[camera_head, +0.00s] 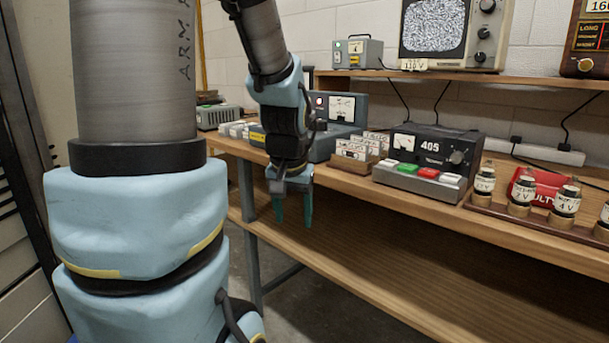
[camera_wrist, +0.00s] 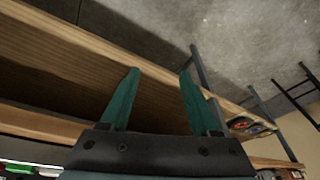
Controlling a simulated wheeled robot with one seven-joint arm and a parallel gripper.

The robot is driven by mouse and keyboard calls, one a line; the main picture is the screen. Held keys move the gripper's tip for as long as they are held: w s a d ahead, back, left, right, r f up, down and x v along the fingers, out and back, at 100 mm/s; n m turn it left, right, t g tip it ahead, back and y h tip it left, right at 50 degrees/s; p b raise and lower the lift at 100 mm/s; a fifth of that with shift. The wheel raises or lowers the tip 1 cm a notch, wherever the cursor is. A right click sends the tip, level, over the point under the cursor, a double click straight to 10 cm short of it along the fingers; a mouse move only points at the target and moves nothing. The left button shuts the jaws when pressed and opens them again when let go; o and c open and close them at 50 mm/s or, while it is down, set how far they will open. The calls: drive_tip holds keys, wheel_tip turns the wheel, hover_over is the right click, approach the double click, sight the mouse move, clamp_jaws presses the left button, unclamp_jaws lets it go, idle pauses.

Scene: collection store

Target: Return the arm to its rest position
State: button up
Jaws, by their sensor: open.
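My gripper (camera_head: 292,207) hangs pointing down in front of the wooden bench's front edge, its two green fingers apart with nothing between them. In the wrist view the open fingers (camera_wrist: 160,98) show against the bench's shelf boards and the grey floor. My arm's upper part fills the left of the head view, and the forearm comes down from the top to the gripper.
The bench (camera_head: 440,217) carries a 405 meter unit (camera_head: 433,148), a panel of coloured buttons (camera_head: 418,180), a card holder (camera_head: 350,165) and labelled jars (camera_head: 566,201). A screen set (camera_head: 450,35) stands on the upper shelf. The lower shelf (camera_head: 390,285) looks bare.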

drive_tip(key=s+a+f+n+g+p, duration=0.1)
drive_tip(key=s+a+f+n+g, duration=0.15)
drive_tip(key=s+a, duration=0.35)
wheel_tip(320, 180, up, 12)
drive_tip(key=d+p, duration=0.1)
drive_tip(key=p, duration=1.2)
drive_tip(key=shift+s+d+r+t+p, duration=0.2)
drive_tip(key=shift+d+r+t+p, duration=0.05)
drive_tip(key=shift+d+t+p, duration=0.1)
drive_tip(key=shift+m, duration=0.25)
